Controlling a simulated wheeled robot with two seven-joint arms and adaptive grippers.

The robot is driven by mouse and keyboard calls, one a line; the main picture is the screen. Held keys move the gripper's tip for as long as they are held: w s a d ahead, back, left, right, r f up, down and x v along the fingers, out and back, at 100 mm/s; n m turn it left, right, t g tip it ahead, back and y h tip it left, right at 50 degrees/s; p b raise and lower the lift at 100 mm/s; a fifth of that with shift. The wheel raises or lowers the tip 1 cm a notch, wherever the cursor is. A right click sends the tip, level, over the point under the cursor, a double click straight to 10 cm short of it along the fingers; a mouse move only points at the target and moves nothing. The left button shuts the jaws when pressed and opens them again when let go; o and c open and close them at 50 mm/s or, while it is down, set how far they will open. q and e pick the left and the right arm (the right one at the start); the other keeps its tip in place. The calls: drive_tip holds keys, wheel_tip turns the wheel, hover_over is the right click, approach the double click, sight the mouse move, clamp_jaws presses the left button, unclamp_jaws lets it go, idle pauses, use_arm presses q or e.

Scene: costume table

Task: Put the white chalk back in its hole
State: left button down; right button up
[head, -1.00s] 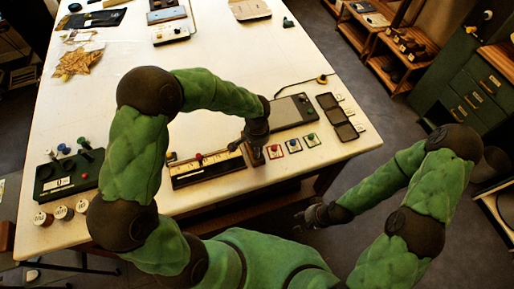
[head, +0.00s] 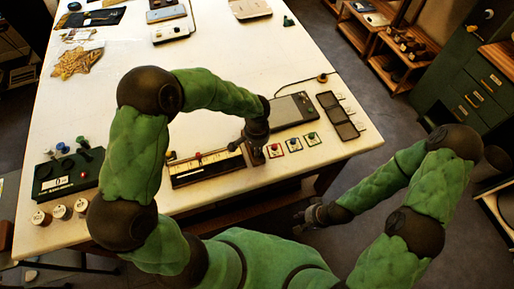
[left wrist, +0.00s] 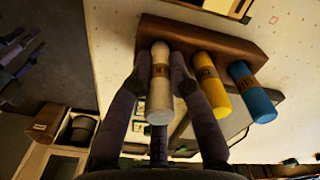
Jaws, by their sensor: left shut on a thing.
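In the left wrist view, the white chalk (left wrist: 160,95) with a brown band is between the fingers of my left gripper (left wrist: 160,72), which is shut on it. Its far end overlaps the wooden block (left wrist: 228,45); I cannot tell whether that end is in a hole. The yellow chalk (left wrist: 213,88) and the blue chalk (left wrist: 254,95) stand in the block beside it. In the head view, my left gripper (head: 255,153) is over the table's front edge area and hides most of the block and chalk. My right gripper (head: 309,217) hangs in front of the table, too small to tell its opening.
A tray with a yellow strip (head: 205,168) lies left of my left gripper. Small cards with coloured knobs (head: 293,145) lie to its right, with a grey flat case (head: 293,110) behind. A dark green box (head: 60,180) stands at the left. The table's middle is clear.

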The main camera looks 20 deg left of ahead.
use_arm(q)
drive_tip(key=shift+f+b, duration=0.4)
drive_tip(key=shift+f, duration=0.1)
idle(0.3)
drive_tip(key=c, duration=1.1)
unclamp_jaws()
drive_tip(key=shift+r, duration=0.15)
drive_tip(key=shift+r+p, duration=2.3)
drive_tip(key=shift+r, duration=1.1)
